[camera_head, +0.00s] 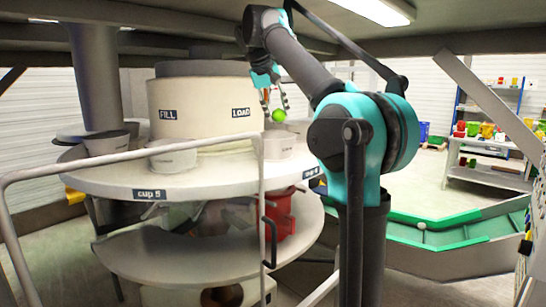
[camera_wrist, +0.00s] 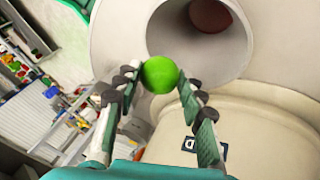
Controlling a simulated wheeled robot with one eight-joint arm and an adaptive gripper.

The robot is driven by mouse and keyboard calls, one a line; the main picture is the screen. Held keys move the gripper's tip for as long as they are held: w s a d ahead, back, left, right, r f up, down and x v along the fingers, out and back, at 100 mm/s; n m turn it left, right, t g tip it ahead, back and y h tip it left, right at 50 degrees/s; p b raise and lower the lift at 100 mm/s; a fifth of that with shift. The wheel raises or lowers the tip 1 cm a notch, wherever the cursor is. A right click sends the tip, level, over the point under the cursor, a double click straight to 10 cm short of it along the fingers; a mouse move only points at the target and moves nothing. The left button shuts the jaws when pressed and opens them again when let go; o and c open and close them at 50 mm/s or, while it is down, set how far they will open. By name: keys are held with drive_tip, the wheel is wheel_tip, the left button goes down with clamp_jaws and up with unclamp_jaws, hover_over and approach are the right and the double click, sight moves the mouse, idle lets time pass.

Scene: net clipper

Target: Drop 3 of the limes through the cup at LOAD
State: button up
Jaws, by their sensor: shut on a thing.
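A green lime (camera_head: 279,115) is between the fingers of my gripper (camera_head: 274,104), which is shut on it. In the wrist view the lime (camera_wrist: 160,74) sits at the fingertips, in front of the mouth of a pale cup (camera_wrist: 248,55). In the head view the lime is just above this cup (camera_head: 281,148), beside the LOAD label (camera_head: 241,112) on the cream drum (camera_head: 200,97). The cup is on the round turntable (camera_head: 190,185). Inside the cup, the wrist view shows a dark reddish round patch (camera_wrist: 210,14). No other limes can be made out.
A grey rail (camera_head: 130,157) crosses in front of the turntable. Another cup (camera_head: 172,157) stands under the FILL label. A green trough (camera_head: 440,236) with a pale ball (camera_head: 421,226) lies right of my arm.

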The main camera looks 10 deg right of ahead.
drive_tip(key=shift+f, duration=2.8)
drive_tip(key=o, duration=1.2)
drive_tip(key=shift+r, duration=0.1)
drive_tip(key=v, duration=0.7)
drive_tip(key=shift+s+a+r, duration=0.1)
drive_tip(key=shift+r, duration=0.05)
